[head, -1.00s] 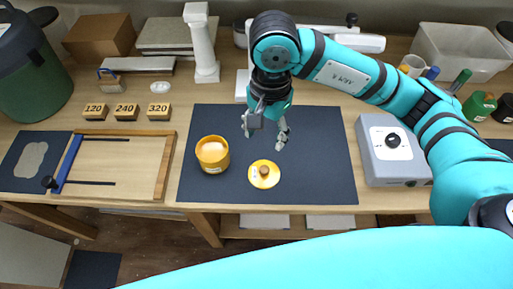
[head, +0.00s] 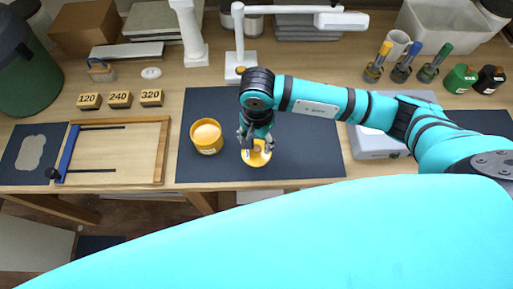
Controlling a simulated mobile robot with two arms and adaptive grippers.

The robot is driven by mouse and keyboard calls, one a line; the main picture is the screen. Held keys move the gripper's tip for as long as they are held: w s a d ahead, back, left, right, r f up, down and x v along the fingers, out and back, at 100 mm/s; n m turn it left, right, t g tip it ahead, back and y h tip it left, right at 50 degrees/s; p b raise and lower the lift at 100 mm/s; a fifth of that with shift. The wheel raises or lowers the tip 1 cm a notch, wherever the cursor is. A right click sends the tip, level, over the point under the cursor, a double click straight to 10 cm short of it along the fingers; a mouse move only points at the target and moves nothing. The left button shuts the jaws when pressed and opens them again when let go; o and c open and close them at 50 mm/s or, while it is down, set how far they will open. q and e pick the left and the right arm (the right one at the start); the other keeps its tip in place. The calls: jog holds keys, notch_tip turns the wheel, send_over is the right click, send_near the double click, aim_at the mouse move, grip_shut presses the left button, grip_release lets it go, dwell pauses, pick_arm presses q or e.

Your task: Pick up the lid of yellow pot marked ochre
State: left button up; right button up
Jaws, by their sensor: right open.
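The yellow pot (head: 207,139) stands open on the dark mat (head: 310,150), left of my right gripper. Its yellow lid (head: 256,159) lies flat on the mat to the right of the pot, with a small brown knob on top. My right gripper (head: 256,147) is open and points down over the lid, its fingers around the knob area. The gripper partly hides the lid and knob, and I cannot tell whether the fingers touch it. My left gripper is not in view.
A wooden frame with a blue bar (head: 117,152) lies to the left. Blocks marked 120 (head: 89,101), 240 and 320 stand behind it. A white column (head: 188,35) stands at the back. A grey box (head: 377,143) is right of the mat, partly behind my arm.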

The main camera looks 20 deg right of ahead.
aim_at(256, 147)
notch_tip(256, 147, down, 4)
jog(key=shift+s+a+r+p, duration=0.1)
jog(key=shift+r+p, duration=0.15)
jog(key=shift+p, duration=0.35)
jog(key=shift+f, duration=0.2)
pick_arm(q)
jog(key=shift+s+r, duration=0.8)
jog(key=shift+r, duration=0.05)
pick_arm(e)
grip_shut()
